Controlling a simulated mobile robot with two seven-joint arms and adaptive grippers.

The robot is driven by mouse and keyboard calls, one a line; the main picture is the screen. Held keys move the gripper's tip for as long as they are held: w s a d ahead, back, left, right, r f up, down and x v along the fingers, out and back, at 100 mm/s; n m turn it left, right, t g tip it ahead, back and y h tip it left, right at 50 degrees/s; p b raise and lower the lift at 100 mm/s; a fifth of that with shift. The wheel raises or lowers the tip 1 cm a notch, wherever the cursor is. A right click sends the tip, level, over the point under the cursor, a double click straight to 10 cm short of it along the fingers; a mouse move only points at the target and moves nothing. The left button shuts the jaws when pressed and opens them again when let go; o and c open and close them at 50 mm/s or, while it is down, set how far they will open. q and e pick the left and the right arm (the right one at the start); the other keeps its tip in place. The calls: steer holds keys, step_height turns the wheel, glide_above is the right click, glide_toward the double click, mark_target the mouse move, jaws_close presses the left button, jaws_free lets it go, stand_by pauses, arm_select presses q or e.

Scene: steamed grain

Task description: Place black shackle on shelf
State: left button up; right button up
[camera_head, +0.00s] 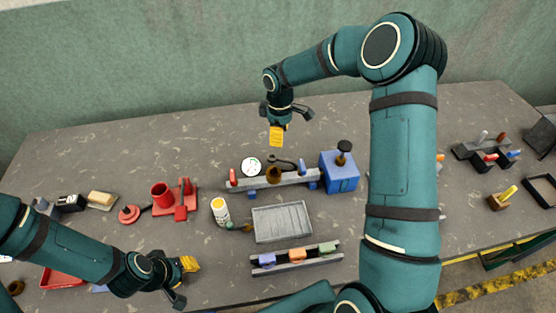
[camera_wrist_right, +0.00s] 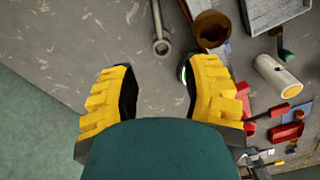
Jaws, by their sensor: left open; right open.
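A dark ring-ended metal piece (camera_head: 287,162) lies at the back of the table's middle, and its ring end also shows in the right wrist view (camera_wrist_right: 161,46). It may be the black shackle, but I cannot be sure. A long grey rack (camera_head: 290,179) with blue feet and upright pegs stands in front of it; I cannot tell whether this is the shelf. My right gripper (camera_head: 277,137) is open and empty above the table behind these things; its yellow fingers (camera_wrist_right: 158,95) are spread. My left gripper (camera_head: 188,265) is open and empty low at the front left.
A brown cup (camera_head: 273,175) and a white disc (camera_head: 251,167) are close to the dark piece. A blue box (camera_head: 340,178) stands right of the rack. A grey tray (camera_head: 282,222), white bottle (camera_head: 220,209) and red tools (camera_head: 180,206) lie nearby. The back left table is clear.

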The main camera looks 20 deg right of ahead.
glide_above(281, 160)
steer(key=f, duration=0.6)
steer(key=shift+w+a, duration=0.15)
steer(key=shift+w, duration=0.05)
steer(key=shift+d+f+p, duration=0.15)
steer(key=shift+f, duration=1.45)
steer(key=shift+d+f+p, duration=0.15)
steer(key=shift+f, duration=1.4)
jaws_close()
